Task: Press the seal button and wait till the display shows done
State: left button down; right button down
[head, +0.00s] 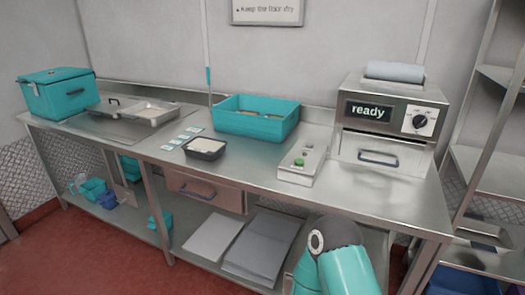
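The machine (390,125) stands at the right end of the steel counter, with a roll on top. Its display (368,111) reads "ready". A dark knob (420,121) is right of the display, and a drawer with a handle is below. A pale control box (303,167) lies on the counter left of the machine. It has a green button (299,162) and other small round controls behind it. Any lettering is too small to read, so I cannot tell which is the seal button. Neither gripper shows; only part of my arm is at the bottom right.
A teal bin (256,118) with items stands mid-counter, beside a dark tray (205,148) with pale contents and small cards. A metal tray (148,112) and a teal lidded box (60,94) are at the left. The counter in front of the control box is clear. Shelving stands right.

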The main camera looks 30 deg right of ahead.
aim_at(298, 162)
jog(key=z, duration=0.15)
jog(key=i, duration=1.05)
jog(key=z, duration=0.6)
